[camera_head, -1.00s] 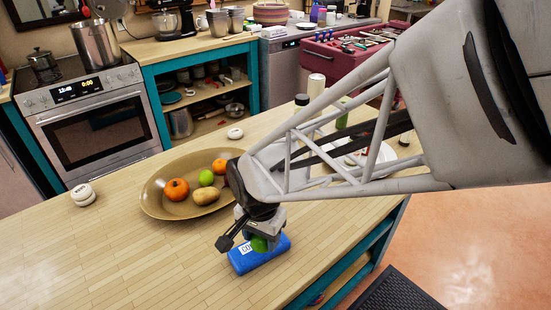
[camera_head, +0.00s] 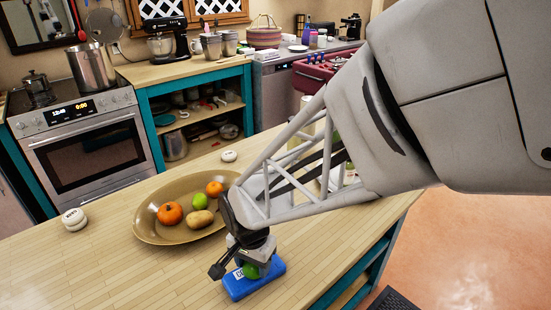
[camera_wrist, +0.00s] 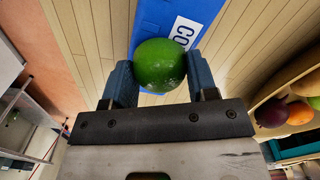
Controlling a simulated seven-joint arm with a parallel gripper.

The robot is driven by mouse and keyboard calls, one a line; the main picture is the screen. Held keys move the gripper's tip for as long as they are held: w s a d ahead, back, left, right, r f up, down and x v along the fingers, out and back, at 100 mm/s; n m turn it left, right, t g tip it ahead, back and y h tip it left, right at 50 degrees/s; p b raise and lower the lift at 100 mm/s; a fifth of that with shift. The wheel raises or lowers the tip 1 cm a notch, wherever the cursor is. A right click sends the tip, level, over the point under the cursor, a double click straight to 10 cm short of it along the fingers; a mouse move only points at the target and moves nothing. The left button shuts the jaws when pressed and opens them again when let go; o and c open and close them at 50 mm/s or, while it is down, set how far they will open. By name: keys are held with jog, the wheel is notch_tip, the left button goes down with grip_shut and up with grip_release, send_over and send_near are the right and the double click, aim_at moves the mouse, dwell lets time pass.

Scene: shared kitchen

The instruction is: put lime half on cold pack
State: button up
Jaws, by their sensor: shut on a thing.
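The lime half (camera_wrist: 160,65) is a green rounded piece between the two fingers of my gripper (camera_wrist: 162,82) in the wrist view. In the head view the lime half (camera_head: 251,271) shows beneath my gripper (camera_head: 250,262), partly hidden by it. The gripper is shut on it. The blue cold pack (camera_head: 236,289) with a white label lies on the wooden counter right below. It also shows behind the lime half in the wrist view (camera_wrist: 150,25). I cannot tell whether the lime half touches the pack.
The front left counter is clear.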

jog(key=shift+f, duration=0.25)
jog(key=shift+f, duration=0.15)
jog(key=o, duration=1)
notch_tip(320, 180, up, 12)
dwell(0.4)
jog(key=shift+d+r, duration=0.1)
jog(key=shift+r, duration=0.1)
dwell(0.4)
